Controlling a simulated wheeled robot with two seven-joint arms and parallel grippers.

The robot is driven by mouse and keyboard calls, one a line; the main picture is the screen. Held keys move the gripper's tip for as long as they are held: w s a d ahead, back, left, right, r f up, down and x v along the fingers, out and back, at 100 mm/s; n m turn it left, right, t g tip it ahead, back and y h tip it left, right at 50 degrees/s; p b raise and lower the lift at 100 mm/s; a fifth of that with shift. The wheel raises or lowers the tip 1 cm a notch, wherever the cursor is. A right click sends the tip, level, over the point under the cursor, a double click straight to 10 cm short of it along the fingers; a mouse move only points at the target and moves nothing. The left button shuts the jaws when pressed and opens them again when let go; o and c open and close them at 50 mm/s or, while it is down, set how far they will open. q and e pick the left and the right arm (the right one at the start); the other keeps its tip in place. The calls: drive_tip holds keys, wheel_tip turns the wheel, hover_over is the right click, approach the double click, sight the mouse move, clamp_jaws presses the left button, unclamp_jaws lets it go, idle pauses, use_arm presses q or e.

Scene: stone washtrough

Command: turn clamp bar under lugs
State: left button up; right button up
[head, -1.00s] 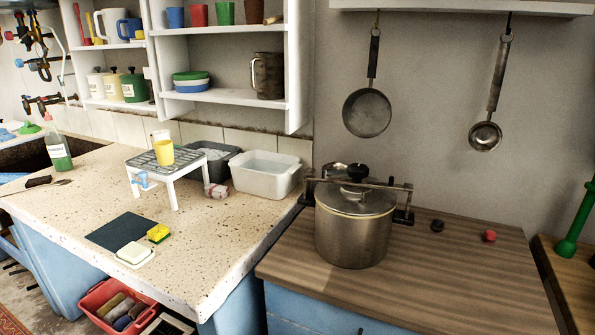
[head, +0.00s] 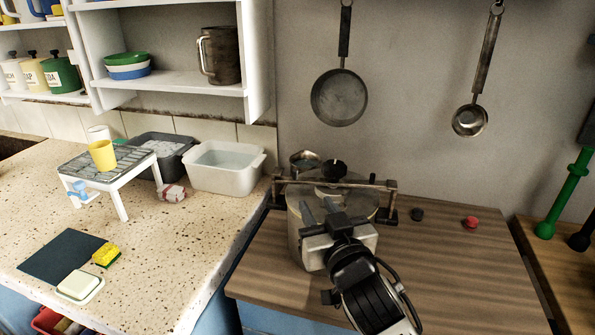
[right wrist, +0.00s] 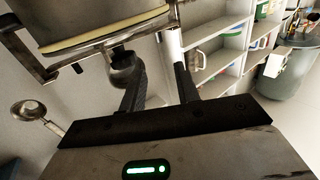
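A metal pot (head: 294,240) stands on the wooden counter. A clamp bar (head: 362,184) spans its lid, under a black knob (head: 335,168). A dark bracket, probably a lug (head: 391,212), shows at the bar's right end; whether the bar sits under the lugs I cannot tell. My right gripper (head: 320,206) is in front of the pot and hides part of it. In the right wrist view its fingers (right wrist: 157,70) are apart and empty; the pot's pale-edged lid (right wrist: 105,30), bar (right wrist: 20,52) and dark knob (right wrist: 125,70) show beside them. My left gripper is out of view.
A dark round piece (head: 417,214) and a red one (head: 470,222) lie right of the pot. A pan (head: 338,97) and a ladle (head: 469,120) hang above. A white tub (head: 225,168) stands to the left.

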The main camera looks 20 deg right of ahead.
sight(295, 172)
drive_tip(key=w+p, duration=0.1)
drive_tip(key=w, duration=1.2)
drive_tip(key=shift+f, duration=0.1)
clamp_jaws()
